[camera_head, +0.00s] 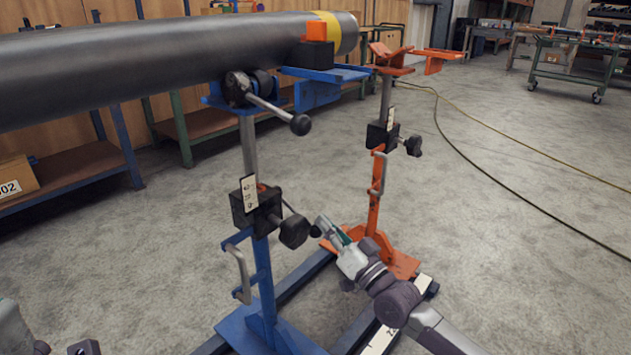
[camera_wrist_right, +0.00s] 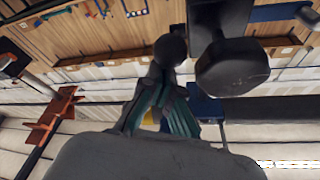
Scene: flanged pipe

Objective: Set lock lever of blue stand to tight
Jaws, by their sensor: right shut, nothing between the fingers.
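The blue stand (camera_head: 262,275) stands upright left of centre and carries a black clamp block (camera_head: 243,207) with a scale plate. A dark knob (camera_head: 293,231) sticks out of the block to the right, with a thin dark rod above it; I cannot tell the lock lever's setting. My right gripper (camera_head: 322,226) is shut and empty, just right of the knob and apart from it in the head view. In the wrist view the closed fingers (camera_wrist_right: 168,52) are beside a large dark knob (camera_wrist_right: 232,66). Dark parts, probably my left gripper (camera_head: 62,349), barely show at the bottom left.
A grey pipe (camera_head: 170,62) with a yellow band lies across the blue stand's top. A crank handle (camera_head: 299,124) juts out below it. The orange stand (camera_head: 374,205) is close behind my right gripper. Cables (camera_head: 470,150) lie on open floor at right.

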